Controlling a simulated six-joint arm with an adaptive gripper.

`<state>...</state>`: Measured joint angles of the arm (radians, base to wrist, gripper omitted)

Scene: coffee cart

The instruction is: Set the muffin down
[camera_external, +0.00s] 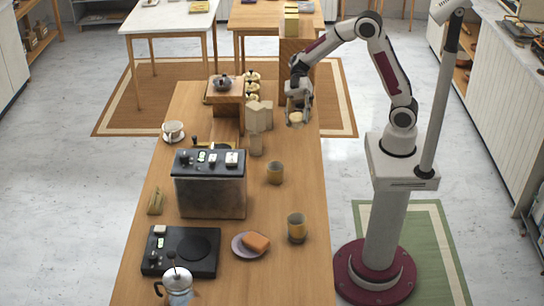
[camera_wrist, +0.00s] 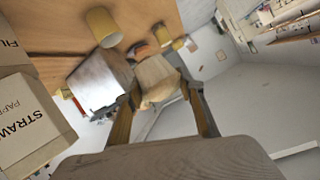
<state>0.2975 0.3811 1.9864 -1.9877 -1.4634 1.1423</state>
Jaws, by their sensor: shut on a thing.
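The muffin (camera_external: 296,118) is a small pale tan lump in the external view, held at the tip of my gripper (camera_external: 299,110). My gripper points down near the right edge of the wooden table (camera_external: 290,205), toward its far end. In the wrist view the tan muffin (camera_wrist: 157,78) sits between the two fingers of my gripper (camera_wrist: 162,93), which are shut on it. The muffin appears to be in the air; its exact height over the table is hard to tell.
Pale boxes (camera_external: 258,116) stand left of my gripper; one marked "STRAW" (camera_wrist: 30,120) is close in the wrist view. Yellow cups (camera_external: 275,173) (camera_external: 297,228), a metal machine (camera_external: 211,190) and a plate (camera_external: 239,251) with an orange-brown piece (camera_external: 256,242) stand nearer the camera.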

